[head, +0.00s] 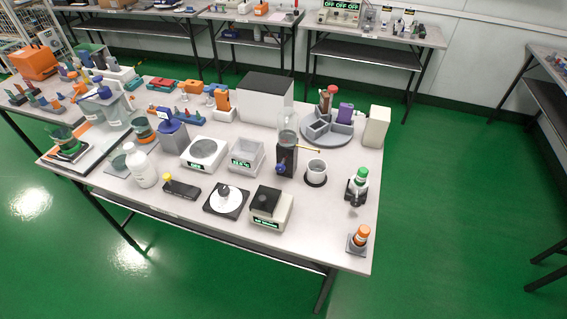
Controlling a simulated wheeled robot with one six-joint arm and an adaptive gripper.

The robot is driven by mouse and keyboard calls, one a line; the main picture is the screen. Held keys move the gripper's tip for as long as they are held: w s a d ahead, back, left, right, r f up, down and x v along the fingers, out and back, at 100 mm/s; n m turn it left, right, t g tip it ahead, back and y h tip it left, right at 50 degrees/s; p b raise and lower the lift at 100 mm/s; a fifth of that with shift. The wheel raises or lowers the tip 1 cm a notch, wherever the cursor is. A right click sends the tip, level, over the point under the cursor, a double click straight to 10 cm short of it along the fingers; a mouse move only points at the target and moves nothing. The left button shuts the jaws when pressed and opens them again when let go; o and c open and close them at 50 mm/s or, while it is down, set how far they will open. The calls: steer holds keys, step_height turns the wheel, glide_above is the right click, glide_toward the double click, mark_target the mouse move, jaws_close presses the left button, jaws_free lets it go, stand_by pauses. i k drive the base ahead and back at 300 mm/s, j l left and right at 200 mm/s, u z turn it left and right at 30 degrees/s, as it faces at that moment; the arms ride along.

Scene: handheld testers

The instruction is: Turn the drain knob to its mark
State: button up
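A dark upright stand (288,157) with a clear cylinder (289,128) on top is on the right half of the near table. A small blue knob (281,168) sits low on its front left side; it looks like the drain knob. A thin yellow piece (307,151) sticks out to the right of the stand. The knob's mark and its exact angle are too small to tell. A white cup (316,169) stands on a dark round base right of the stand. My gripper is not in view.
The near table (330,238) is crowded. Left of the stand are a white box with a green display (246,156) and a white round-topped device (204,152). A grey carousel (328,133) stands behind. Bottles (357,186) stand right. Green floor (440,220) is open at the right.

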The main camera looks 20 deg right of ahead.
mark_target(280, 168)
steer(key=i+j+z, duration=0.15)
steer(key=j, duration=0.2)
steer(key=i+j+z, duration=0.15)
steer(key=j+z, duration=0.15)
steer(key=j, duration=0.45)
steer(key=k+j+z, duration=0.1)
steer(key=j, duration=0.45)
